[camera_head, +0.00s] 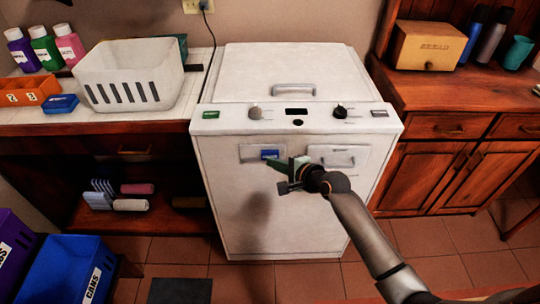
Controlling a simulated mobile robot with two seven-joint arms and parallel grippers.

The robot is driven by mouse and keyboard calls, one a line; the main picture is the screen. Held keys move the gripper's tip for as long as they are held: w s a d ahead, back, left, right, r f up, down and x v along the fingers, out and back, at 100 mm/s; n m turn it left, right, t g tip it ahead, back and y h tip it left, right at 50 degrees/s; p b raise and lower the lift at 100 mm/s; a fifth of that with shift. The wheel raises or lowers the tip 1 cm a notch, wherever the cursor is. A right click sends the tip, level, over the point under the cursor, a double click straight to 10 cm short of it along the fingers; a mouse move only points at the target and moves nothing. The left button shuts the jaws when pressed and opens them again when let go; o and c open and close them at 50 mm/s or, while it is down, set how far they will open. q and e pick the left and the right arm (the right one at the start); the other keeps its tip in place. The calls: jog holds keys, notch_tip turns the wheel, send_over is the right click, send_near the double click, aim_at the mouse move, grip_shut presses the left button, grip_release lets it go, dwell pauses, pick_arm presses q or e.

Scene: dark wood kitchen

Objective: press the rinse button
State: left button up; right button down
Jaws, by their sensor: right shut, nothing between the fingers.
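A white washing machine (270,220) stands in the middle, with a control panel along its front top edge. The panel has a green button or label (211,115) at left, a grey one (379,113) at right, two knobs, a dark display (297,111) and a dark round spot (298,122) under it. Their lettering is too small to read, so I cannot tell which is the rinse button. My right gripper (279,176) is shut and empty in front of the machine, below the panel, pointing left. My left gripper is out of view.
Two small front panels sit below the controls, the left with a blue patch (270,154), the right with a handle (338,160). A white basket (130,78) and bottles stand on the left counter. A wooden cabinet (450,130) stands at right. Blue and purple bins are lower left.

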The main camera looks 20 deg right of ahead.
jog(key=shift+s+r, duration=0.1)
jog(key=shift+s, duration=0.2)
jog(key=s+p, duration=0.1)
jog(key=s, duration=0.1)
jog(key=s+a+p, duration=0.1)
jog(key=p, duration=0.1)
jog(key=s+p, duration=0.1)
jog(key=s, duration=0.1)
jog(key=shift+s+a+p, duration=0.3)
jog(key=shift+s+a, duration=0.05)
jog(key=shift+a, duration=0.05)
dwell(0.8)
dwell(0.3)
